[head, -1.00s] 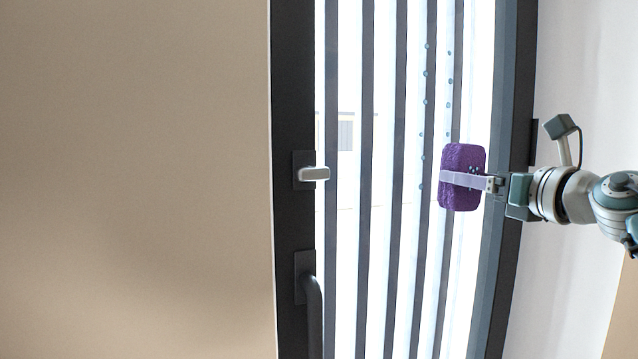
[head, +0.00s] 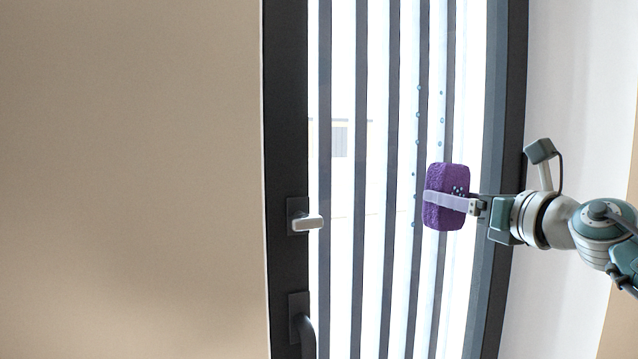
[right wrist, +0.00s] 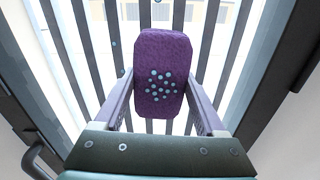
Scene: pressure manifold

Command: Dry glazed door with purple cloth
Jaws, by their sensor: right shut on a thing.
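The glazed door (head: 398,60) has a dark frame and dark vertical bars over bright glass. Bluish drops (head: 418,115) sit in two upright columns on its right part, above and left of the cloth. My right gripper (head: 452,201) is shut on the purple cloth (head: 434,172), a thick rounded pad, in front of the right part of the glass. In the right wrist view the cloth (right wrist: 160,50) stands between the two fingers, with a cluster of bluish dots on its near face. I cannot tell whether it touches the glass. My left gripper is not in view.
A lever handle (head: 308,222) and a dark pull handle (head: 306,322) stick out from the door's left frame. A beige wall (head: 130,180) fills the left. A white wall (head: 580,80) is behind my right arm.

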